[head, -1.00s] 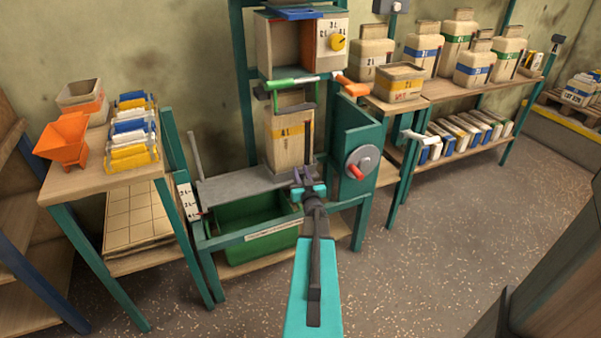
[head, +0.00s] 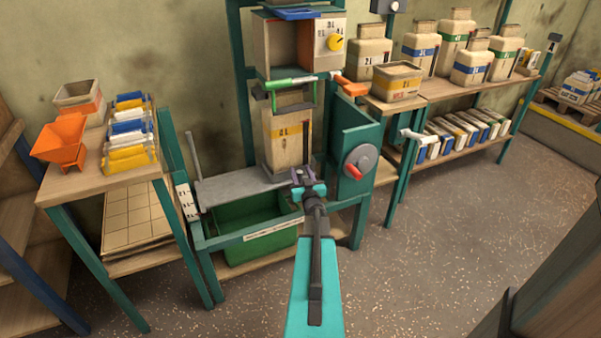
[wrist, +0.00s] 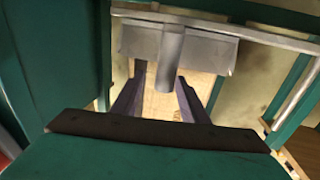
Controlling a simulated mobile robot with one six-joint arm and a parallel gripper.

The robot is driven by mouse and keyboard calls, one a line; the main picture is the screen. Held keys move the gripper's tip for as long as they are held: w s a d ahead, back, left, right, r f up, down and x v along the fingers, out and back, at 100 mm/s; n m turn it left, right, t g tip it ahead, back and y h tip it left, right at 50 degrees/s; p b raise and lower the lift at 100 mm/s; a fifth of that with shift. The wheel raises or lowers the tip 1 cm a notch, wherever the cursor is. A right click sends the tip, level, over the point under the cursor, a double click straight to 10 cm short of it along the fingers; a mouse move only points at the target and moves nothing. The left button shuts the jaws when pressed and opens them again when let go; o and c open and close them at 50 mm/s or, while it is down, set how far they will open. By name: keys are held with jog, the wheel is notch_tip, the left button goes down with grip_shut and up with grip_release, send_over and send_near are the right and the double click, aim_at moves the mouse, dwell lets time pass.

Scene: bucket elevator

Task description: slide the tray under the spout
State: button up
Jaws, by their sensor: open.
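A flat grey metal piece (head: 240,187), which looks like the tray, lies across the green frame above a green bin (head: 245,222). A grey lever stands at its left end. My gripper (head: 307,170) is open and empty at the right end of the grey piece, in front of a tall wooden container (head: 287,138). In the wrist view my two dark fingers (wrist: 160,95) are apart with wood behind them. A grey plate with a round grey stub (wrist: 170,55) is beyond the fingertips. I cannot pick out the spout for certain.
A crank wheel with a red handle (head: 355,172) is on the green panel right of my gripper. A side table (head: 85,185) at left holds an orange hopper (head: 62,143). Shelves with jars stand at the right. Open floor (head: 440,230) lies at front right.

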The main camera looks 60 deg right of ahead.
jog(key=v, duration=1.3)
jog(key=shift+s+a+p, duration=0.25)
jog(key=shift+a+p, duration=0.05)
dwell(0.6)
